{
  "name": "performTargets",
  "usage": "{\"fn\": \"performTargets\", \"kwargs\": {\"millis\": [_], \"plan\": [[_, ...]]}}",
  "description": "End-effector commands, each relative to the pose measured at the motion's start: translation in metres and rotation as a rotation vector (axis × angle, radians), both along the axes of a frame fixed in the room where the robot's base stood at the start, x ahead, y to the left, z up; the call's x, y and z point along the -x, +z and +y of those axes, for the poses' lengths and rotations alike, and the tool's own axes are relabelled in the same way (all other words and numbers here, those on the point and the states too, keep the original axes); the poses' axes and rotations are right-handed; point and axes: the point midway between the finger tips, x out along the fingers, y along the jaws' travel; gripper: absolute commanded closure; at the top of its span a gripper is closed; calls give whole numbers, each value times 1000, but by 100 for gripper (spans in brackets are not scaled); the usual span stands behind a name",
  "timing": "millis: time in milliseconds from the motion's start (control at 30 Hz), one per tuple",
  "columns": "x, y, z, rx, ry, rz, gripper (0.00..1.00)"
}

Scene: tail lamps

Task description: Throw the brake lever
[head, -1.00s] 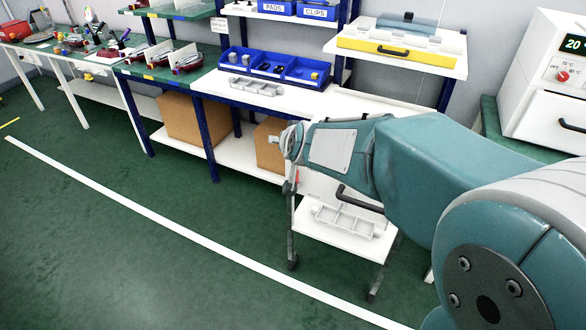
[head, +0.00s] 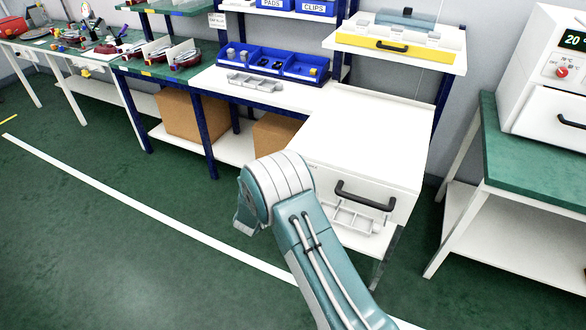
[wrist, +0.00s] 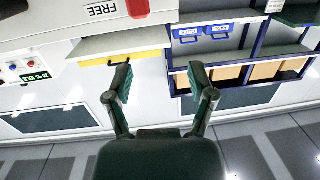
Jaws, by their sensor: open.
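In the wrist view, a red part (wrist: 137,8), cut off by the top edge, sits beside a white plate marked FREE (wrist: 103,9); it looks like the brake lever, but its full shape is not shown. My gripper (wrist: 160,80) is open and empty, its two fingers spread apart below the red part in the picture, not touching it. My arm covers the cart's left front side, and neither lever nor gripper fingers show there.
A green-topped table (head: 530,150) with a white machine (head: 550,90) stands right. Green floor (head: 100,250) left of my arm is free, crossed by a white line.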

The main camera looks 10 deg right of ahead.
Motion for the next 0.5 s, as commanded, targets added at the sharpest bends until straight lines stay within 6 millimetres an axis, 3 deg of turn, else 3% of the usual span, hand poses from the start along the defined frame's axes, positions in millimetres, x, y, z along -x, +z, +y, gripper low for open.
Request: {"fn": "performTargets", "kwargs": {"millis": [33, 167, 333, 500], "plan": [[5, -16, -1, 28, -25, -7, 29], [14, -34, -3, 79, -72, -30, 29], [13, -38, -7, 93, -88, -40, 29], [-8, -38, -22, 92, -89, -39, 29]]}}
